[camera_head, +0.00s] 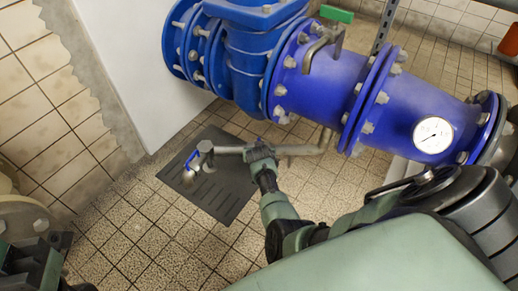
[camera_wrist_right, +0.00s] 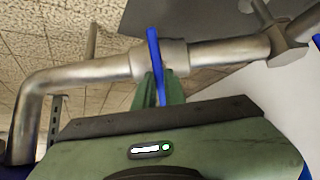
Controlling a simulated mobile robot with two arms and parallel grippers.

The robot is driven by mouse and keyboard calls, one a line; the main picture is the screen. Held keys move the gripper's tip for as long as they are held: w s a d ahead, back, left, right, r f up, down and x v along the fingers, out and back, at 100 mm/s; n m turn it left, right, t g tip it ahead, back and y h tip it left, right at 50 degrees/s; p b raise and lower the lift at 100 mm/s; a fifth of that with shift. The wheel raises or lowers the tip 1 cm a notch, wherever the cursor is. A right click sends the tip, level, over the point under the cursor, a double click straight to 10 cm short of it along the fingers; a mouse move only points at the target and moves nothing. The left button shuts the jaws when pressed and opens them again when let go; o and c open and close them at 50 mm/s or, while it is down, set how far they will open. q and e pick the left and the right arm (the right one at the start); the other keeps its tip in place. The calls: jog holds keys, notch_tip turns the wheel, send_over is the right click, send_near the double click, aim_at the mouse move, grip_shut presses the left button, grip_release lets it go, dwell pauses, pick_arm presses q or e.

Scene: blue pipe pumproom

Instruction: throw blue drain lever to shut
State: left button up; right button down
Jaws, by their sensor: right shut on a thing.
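The blue drain lever (camera_wrist_right: 156,66) stands across a thin silver drain pipe (camera_wrist_right: 95,73) in the right wrist view. My right gripper (camera_wrist_right: 170,88) is shut on this lever, its greenish fingers at the lever just under the pipe. In the head view, my right gripper (camera_head: 261,151) is at the middle of the drain pipe (camera_head: 300,150), below the large blue pipe. The lever itself is mostly hidden there by the gripper. Dark green and black parts of my left gripper or arm (camera_head: 40,264) show at the lower left; its fingers cannot be made out.
The drain pipe ends at a tap with a small blue part (camera_head: 190,158) over a dark floor grate (camera_head: 215,190). The tiled floor left of my right arm is clear.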

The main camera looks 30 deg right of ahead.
jog(key=shift+s, duration=0.1)
dwell(0.5)
jog(key=c, duration=1.5)
grip_release()
